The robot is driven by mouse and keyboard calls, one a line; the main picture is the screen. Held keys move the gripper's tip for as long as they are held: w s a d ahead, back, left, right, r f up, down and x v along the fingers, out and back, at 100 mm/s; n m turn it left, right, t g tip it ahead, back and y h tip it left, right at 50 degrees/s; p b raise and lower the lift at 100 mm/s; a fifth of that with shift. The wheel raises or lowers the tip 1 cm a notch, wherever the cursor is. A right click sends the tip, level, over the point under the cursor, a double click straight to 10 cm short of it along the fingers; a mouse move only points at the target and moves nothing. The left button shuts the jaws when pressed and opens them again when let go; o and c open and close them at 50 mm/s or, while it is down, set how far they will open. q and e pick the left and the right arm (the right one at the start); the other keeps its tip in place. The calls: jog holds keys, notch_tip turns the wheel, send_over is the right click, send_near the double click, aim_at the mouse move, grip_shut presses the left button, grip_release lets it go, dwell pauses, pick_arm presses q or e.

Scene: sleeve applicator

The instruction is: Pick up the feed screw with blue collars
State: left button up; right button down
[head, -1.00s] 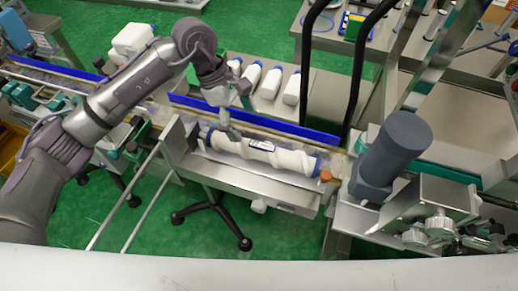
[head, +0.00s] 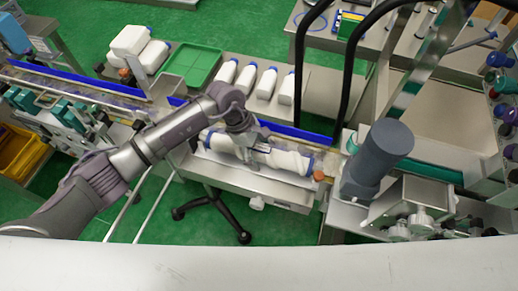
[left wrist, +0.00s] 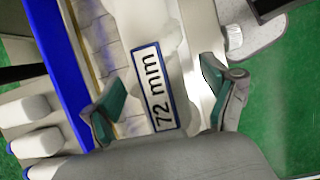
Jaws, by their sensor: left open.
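The feed screw (head: 287,161) is white with blue collars and lies lengthwise in a metal tray beside the conveyor in the head view. My left gripper (head: 252,158) is over its middle, partly hiding it. In the left wrist view the feed screw (left wrist: 185,45) runs between the two green-padded fingers of my left gripper (left wrist: 162,88), which is open. A label (left wrist: 158,90) reading "72 mm" faces the camera between the fingers. I cannot tell whether the fingers touch the screw. My right gripper is not in view.
A blue rail (head: 300,133) runs behind the screw. White bottles (head: 247,76) with blue caps lie behind it, near a green tray (head: 190,65). A dark grey cylinder (head: 386,150) stands to the right, with an orange knob (head: 318,175) at the tray's right end.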

pick_arm(q)
grip_shut()
jog(key=shift+w, duration=0.1)
dwell(0.3)
jog(key=shift+r, duration=0.15)
